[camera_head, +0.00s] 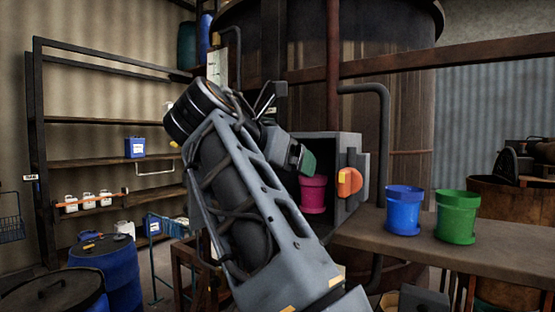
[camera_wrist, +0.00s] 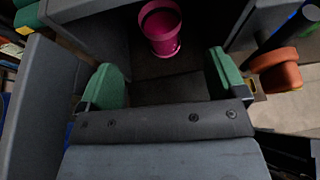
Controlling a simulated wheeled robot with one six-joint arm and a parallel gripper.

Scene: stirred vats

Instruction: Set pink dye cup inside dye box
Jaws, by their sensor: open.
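The pink dye cup (camera_head: 313,194) stands upright inside the grey dye box (camera_head: 345,142), whose front is open. The cup also shows at the top of the wrist view (camera_wrist: 160,30), its open mouth visible. My gripper (camera_head: 301,158) is at the upper left of the box opening in the head view. In the wrist view my gripper (camera_wrist: 165,80) has its two green fingertips wide apart, with nothing between them. The cup is beyond the fingertips, apart from them. My arm hides the left part of the box in the head view.
An orange knob (camera_head: 349,182) is on the box's right side. A blue cup (camera_head: 404,210) and a green cup (camera_head: 457,217) stand on the bench (camera_head: 490,255) to its right. A large vat (camera_head: 410,120) and a dark pipe (camera_head: 383,140) are behind.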

